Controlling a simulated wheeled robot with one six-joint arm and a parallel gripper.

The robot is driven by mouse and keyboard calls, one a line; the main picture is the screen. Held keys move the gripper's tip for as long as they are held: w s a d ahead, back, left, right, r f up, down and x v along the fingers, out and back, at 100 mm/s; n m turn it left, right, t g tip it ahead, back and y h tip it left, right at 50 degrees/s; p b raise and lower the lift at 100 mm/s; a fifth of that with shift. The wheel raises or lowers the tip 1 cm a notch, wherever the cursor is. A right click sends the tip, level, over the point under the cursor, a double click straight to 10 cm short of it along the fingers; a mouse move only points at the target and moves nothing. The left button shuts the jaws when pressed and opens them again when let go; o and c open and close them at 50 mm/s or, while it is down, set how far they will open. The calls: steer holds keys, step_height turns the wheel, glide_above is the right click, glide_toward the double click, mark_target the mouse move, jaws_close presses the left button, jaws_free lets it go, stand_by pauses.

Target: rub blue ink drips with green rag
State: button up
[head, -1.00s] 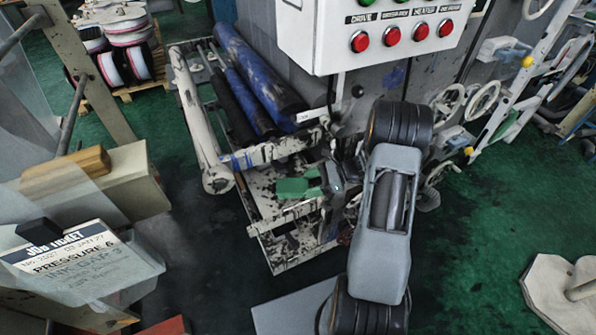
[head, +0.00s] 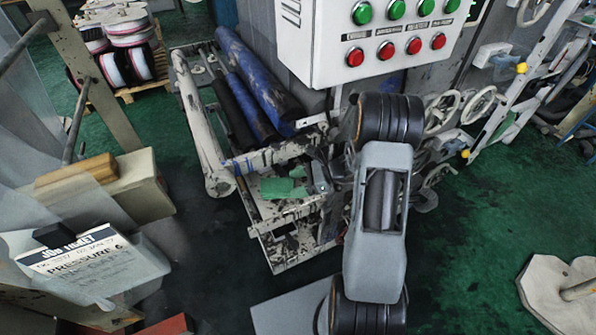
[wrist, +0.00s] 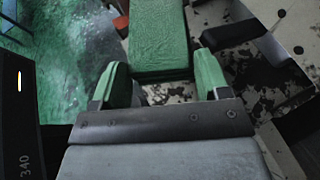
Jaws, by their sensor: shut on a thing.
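The green rag (head: 283,189) is at my gripper (head: 318,178), in front of the stained pale frame of the roller unit. In the wrist view the rag (wrist: 158,45) is a green block sticking out ahead between the fingers of my gripper (wrist: 160,82). Both fingertips also look green, and the gripper is shut on the rag. Below and right of it lies a pale surface with dark blotches (wrist: 265,92). Blue ink drips are hard to tell apart from the dark stains. Whether the rag touches the frame is not clear.
Blue rollers (head: 262,90) lie above and behind the rag. A white control box (head: 330,45) with green and red buttons hangs over my arm. Handwheels (head: 445,108) stand to the right. A job ticket (head: 80,260) is at front left.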

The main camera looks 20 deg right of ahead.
step_height(320, 180, up, 4)
steer(key=shift+f+p, duration=0.2)
steer(key=shift+p, duration=0.85)
